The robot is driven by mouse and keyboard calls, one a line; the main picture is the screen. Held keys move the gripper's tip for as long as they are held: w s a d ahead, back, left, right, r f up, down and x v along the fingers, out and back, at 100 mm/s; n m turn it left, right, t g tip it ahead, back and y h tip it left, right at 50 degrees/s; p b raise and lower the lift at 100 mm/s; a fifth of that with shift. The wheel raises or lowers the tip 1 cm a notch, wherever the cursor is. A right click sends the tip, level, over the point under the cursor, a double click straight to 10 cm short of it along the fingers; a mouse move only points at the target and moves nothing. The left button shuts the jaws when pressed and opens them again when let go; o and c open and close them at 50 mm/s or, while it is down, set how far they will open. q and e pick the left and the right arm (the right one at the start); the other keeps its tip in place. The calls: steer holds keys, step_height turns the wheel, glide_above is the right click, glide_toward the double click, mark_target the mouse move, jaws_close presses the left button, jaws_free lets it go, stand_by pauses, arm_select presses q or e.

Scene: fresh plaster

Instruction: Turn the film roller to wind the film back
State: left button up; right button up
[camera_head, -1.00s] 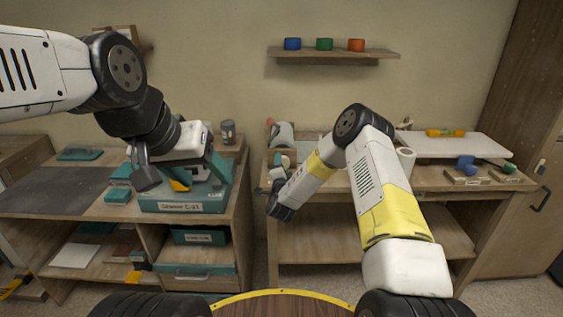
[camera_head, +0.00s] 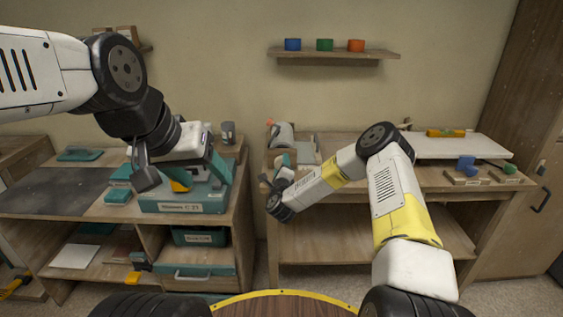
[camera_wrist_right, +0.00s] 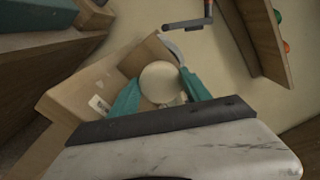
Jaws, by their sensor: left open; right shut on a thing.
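In the right wrist view, a pale round end, apparently the film roller (camera_wrist_right: 158,82), sits between the teal fingers of my right gripper (camera_wrist_right: 160,96). The gripper is shut on it. In the head view the right gripper (camera_head: 282,164) is at the left end of the right bench, partly hidden by its own wrist. A grey-white cylinder (camera_head: 283,134) lies just behind it; I cannot tell whether it is the same roller. My left gripper (camera_head: 218,172) is open over the teal case on the left bench.
The teal case (camera_head: 185,205) stands on the left bench. A brown block with a label (camera_wrist_right: 82,98) is beside the roller. A wall shelf (camera_head: 335,54) holds blue, green and orange cups. A white board (camera_head: 450,146) and small coloured pieces lie on the right bench (camera_head: 440,184).

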steer(key=shift+m, duration=0.4)
steer(key=shift+d, duration=0.1)
steer(key=o, duration=1.4)
steer(key=shift+s, duration=3.95)
